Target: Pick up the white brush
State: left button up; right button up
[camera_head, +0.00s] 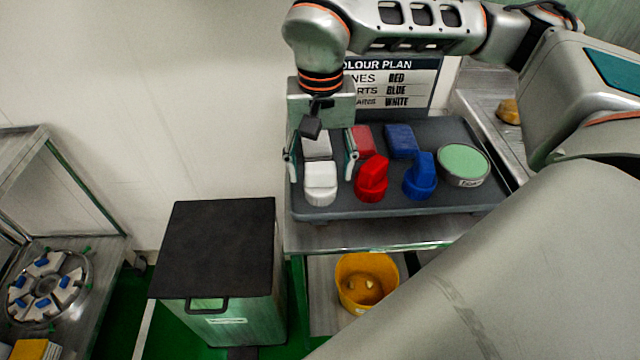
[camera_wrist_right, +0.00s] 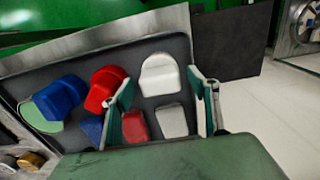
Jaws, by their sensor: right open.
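The white brush (camera_head: 320,183) stands at the left end of a dark grey tray (camera_head: 447,206), with a white block-like part (camera_head: 317,146) behind it. The brush also shows in the right wrist view (camera_wrist_right: 159,76), with the white part (camera_wrist_right: 172,121) nearer the camera. My right gripper (camera_head: 320,170) is open above the tray, one finger on each side of the white brush as seen from the head. In the right wrist view its fingers (camera_wrist_right: 160,100) flank the white pieces; contact is not visible. My left gripper is not in view.
A red brush (camera_head: 371,180), a blue brush (camera_head: 420,178) and a round green-topped tub (camera_head: 464,164) share the tray. A colour plan sign (camera_head: 400,85) stands behind. A dark-lidded bin (camera_head: 217,245) stands left of the table; a yellow bucket (camera_head: 366,283) sits below.

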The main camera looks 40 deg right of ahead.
jog(key=shift+f, duration=0.1)
jog(key=c, duration=1.3)
jog(key=shift+r+p, duration=1.5)
jog(key=shift+r, duration=8.55)
